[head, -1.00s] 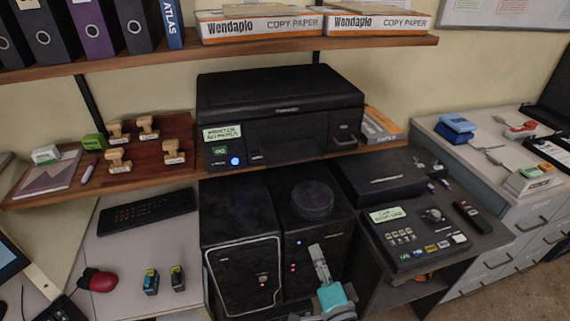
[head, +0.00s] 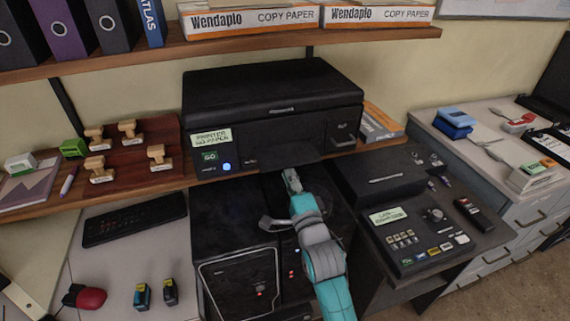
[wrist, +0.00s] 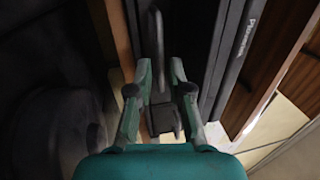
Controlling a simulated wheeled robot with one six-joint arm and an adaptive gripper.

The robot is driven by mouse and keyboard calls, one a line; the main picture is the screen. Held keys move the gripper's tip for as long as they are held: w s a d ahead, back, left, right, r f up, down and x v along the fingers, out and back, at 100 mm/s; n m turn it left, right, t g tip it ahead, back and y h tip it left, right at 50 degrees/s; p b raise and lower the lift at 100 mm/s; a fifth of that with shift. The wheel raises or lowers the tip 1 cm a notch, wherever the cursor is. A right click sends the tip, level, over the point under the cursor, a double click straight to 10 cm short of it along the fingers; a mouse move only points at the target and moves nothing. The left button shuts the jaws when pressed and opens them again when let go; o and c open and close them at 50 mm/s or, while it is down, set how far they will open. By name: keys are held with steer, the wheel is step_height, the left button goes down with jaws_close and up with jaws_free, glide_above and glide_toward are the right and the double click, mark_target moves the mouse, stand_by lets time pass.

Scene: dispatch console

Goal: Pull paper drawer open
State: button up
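The black printer (head: 272,100) stands on the wooden shelf, its small display reading that there is no paper. A dark panel with a small grey handle (head: 345,139) is at the right of its front; I cannot tell for certain which panel is the paper drawer. My gripper (head: 291,178) is just below and in front of the printer's middle. In the wrist view my gripper (wrist: 160,75) has its fingers apart, with a grey bar-like piece showing between them. I cannot tell whether they touch it.
Black computer cases (head: 240,235) stand under the shelf, below my arm. A dark console with buttons (head: 405,225) is to the right. Wooden stamps (head: 130,132) are on the shelf at left, and a copy paper box (head: 378,125) lies beside the printer.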

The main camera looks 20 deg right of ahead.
steer(key=shift+w+r, duration=0.2)
steer(key=shift+w, duration=0.85)
steer(key=shift+w+r, duration=0.2)
steer(key=shift+w, duration=0.85)
jaws_close()
